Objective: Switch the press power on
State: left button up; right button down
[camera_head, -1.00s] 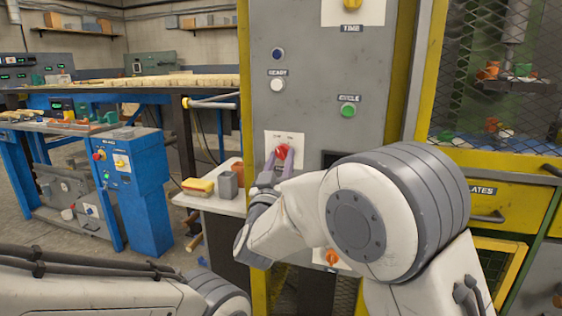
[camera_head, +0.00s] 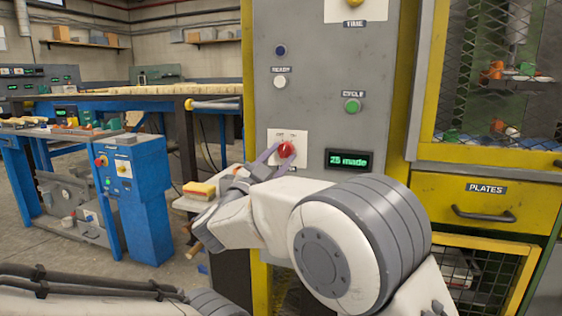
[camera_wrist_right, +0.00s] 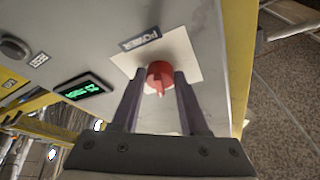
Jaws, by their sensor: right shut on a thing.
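The red power knob (camera_head: 286,149) sits on a white plate (camera_head: 301,137) low on the grey press panel. In the right wrist view, the red knob (camera_wrist_right: 160,76) lies between the two fingers of my right gripper (camera_wrist_right: 158,88), which is shut on it. A POWER label (camera_wrist_right: 140,41) shows beside the plate there. In the head view my right gripper (camera_head: 276,153) reaches the knob from the lower left. The press display (camera_head: 349,160) is lit green and reads "25 made". My left gripper is out of view.
Above the knob are a green CYCLE button (camera_head: 352,106), a white READY lamp (camera_head: 280,82) and a dark blue button (camera_head: 281,50). A yellow PLATES drawer (camera_head: 485,200) is at the right. A sponge (camera_head: 199,190) lies on a small shelf at the left.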

jog(key=shift+a+m+g+h, duration=0.1)
jog(key=shift+m+g+h, duration=0.45)
jog(key=shift+m, duration=0.95)
jog(key=shift+c, duration=2.1)
grip_release()
jog(key=b+v, duration=0.3)
jog(key=v, duration=0.7)
jog(key=shift+s, duration=0.15)
jog(key=shift+a, duration=0.15)
